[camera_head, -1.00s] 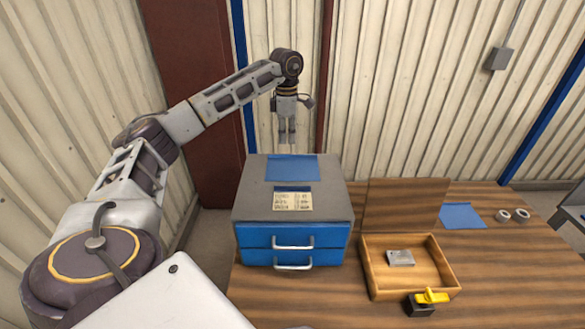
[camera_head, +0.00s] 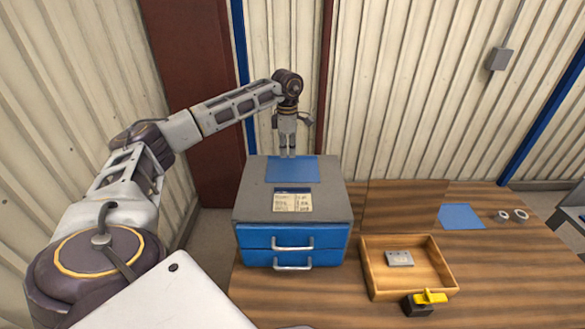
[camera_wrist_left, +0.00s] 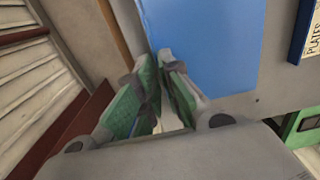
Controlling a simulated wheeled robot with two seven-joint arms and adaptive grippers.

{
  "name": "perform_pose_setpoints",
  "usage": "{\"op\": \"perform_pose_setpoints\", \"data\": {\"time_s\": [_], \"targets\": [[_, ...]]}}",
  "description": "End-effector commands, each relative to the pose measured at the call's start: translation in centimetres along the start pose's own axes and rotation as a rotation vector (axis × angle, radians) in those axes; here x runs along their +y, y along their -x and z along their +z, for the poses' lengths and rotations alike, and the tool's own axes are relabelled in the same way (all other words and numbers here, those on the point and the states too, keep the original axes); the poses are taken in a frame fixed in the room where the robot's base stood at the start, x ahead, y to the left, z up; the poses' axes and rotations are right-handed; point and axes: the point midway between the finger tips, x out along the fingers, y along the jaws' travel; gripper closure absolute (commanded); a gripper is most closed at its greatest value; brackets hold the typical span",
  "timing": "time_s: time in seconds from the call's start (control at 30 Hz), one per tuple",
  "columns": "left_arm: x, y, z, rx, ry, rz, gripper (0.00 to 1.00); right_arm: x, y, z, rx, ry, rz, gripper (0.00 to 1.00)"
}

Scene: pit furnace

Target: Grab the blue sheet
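A blue sheet (camera_head: 292,170) lies flat on top of a grey cabinet, toward its back edge. It fills the upper middle of the left wrist view (camera_wrist_left: 205,45). A second blue sheet (camera_head: 462,216) lies on the table at the right. My left gripper (camera_head: 288,154) points down at the back edge of the cabinet-top sheet. Its green-padded fingers (camera_wrist_left: 162,60) are close together with a narrow gap, at the sheet's edge. Whether they touch the sheet is unclear. My right gripper is not in view.
The grey cabinet (camera_head: 250,205) has blue drawers with silver handles and a label on top. A wooden tray (camera_head: 432,272) holding a grey plate (camera_head: 399,258) stands to its right, with a black-and-yellow object (camera_head: 425,302) in front. Tape rolls (camera_head: 511,216) lie far right.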

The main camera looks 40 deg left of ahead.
Motion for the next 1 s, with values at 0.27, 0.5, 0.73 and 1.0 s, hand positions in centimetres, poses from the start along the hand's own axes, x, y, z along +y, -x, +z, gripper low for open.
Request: {"op": "perform_pose_setpoints", "data": {"time_s": [0.27,0.5,0.73,1.0], "targets": [[-0.02,-1.10,-0.05,0.001,0.000,0.000,0.92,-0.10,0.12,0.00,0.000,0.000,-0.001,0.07],[-0.02,-1.07,-0.05,0.001,0.000,0.000,0.92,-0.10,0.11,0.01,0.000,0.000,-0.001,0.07],[-0.02,-1.05,-0.04,0.001,0.000,0.000,1.00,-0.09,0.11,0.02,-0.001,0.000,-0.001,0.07],[-0.01,-1.04,-0.04,0.001,0.000,0.000,1.00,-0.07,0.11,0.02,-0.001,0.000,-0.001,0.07]]}}
